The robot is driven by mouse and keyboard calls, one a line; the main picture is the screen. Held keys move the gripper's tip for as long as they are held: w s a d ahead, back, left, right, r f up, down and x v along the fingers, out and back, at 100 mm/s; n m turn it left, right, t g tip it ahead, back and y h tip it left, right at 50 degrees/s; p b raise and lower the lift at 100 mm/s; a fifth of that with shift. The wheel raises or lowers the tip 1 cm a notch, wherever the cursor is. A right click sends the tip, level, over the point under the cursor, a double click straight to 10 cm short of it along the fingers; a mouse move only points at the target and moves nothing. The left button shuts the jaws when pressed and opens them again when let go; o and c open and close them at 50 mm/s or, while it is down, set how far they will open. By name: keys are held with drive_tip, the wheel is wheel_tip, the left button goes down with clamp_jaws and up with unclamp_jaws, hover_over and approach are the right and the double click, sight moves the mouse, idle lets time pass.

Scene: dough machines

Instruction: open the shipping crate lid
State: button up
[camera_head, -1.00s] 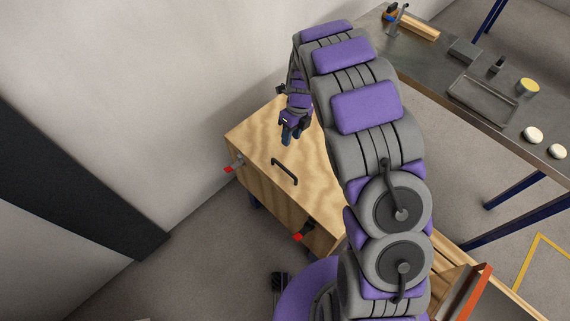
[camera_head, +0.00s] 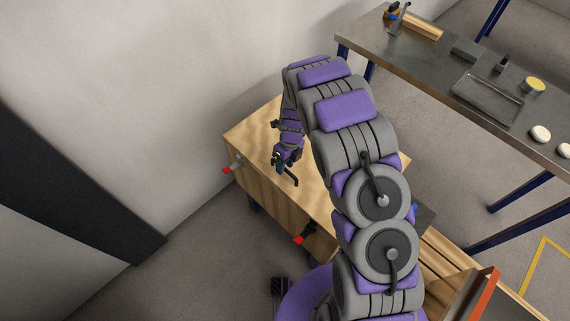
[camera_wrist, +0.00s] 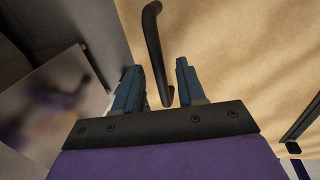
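The shipping crate is a pale wooden box with its lid (camera_head: 251,131) shut; the lid also fills the right of the wrist view (camera_wrist: 250,60). A black bar handle (camera_head: 293,182) is fixed on the lid near the front edge. My gripper (camera_head: 281,166) is low over the lid at the handle and hides part of it. In the wrist view my gripper (camera_wrist: 159,68) is open, and the handle (camera_wrist: 154,45) runs between its two blue fingers. I cannot tell whether either finger touches it.
Two red-tipped latches, one at the left (camera_head: 230,168) and one at the right (camera_head: 301,238), sit on the crate's front. A metal worktable (camera_head: 440,70) with trays and dough pieces stands behind at right. A wall (camera_head: 150,90) rises close to the left.

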clamp_jaws()
idle(0.3)
idle(0.4)
